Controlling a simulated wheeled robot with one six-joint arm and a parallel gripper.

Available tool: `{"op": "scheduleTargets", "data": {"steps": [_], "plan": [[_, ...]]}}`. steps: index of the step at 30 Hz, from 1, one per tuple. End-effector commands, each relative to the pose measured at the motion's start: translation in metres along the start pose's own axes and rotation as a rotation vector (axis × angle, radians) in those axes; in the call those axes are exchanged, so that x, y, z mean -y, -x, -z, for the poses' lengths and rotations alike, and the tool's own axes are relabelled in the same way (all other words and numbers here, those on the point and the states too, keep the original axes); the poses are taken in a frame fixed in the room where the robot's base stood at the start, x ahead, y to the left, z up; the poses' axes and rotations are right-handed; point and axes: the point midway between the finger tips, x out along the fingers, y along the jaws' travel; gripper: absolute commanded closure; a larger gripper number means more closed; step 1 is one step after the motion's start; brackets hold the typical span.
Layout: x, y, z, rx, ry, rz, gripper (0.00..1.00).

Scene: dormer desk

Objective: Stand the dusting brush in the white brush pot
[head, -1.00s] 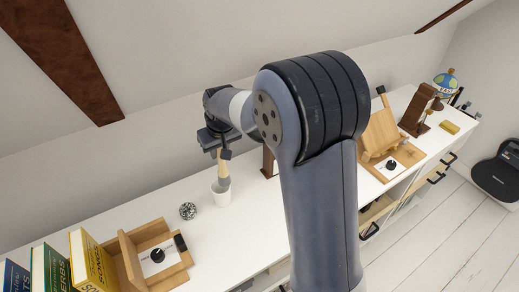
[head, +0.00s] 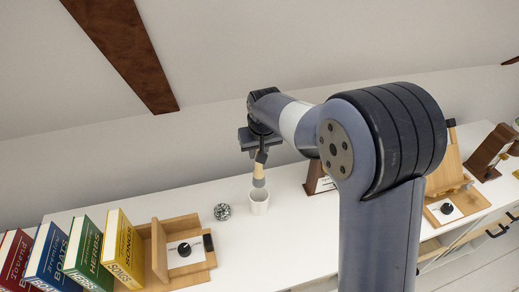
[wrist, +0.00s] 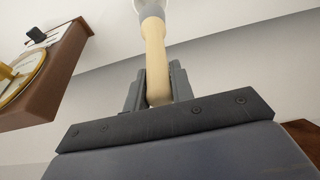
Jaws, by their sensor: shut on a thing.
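My gripper (head: 262,156) is shut on the wooden handle of the dusting brush (head: 259,171). The brush hangs nearly upright with its grey bristle end down. In the wrist view the pale handle (wrist: 155,55) runs between the two jaws (wrist: 158,88), with the grey end at the top edge. The white brush pot (head: 259,204) stands upright on the white desk top, directly below the brush in the head view. The bristle tip shows at about the pot's rim; I cannot tell whether it is inside the opening or just above it.
A speckled ball (head: 222,212) sits left of the pot. A dark brown framed object (head: 316,180) stands to the right, partly behind my arm. A wooden stand (head: 188,250) and several upright books (head: 122,247) are at the left. The sloped wall rises close behind the desk.

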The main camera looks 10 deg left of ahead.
Motion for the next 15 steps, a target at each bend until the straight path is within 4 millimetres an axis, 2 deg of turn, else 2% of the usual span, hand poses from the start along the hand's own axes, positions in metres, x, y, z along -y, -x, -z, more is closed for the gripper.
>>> {"op": "scheduleTargets", "data": {"steps": [1, 15], "plan": [[0.000, -0.007, -0.002, 0.000, 0.000, 0.000, 1.00], [0.000, -0.043, -0.014, 0.000, 0.000, 0.000, 1.00]]}}
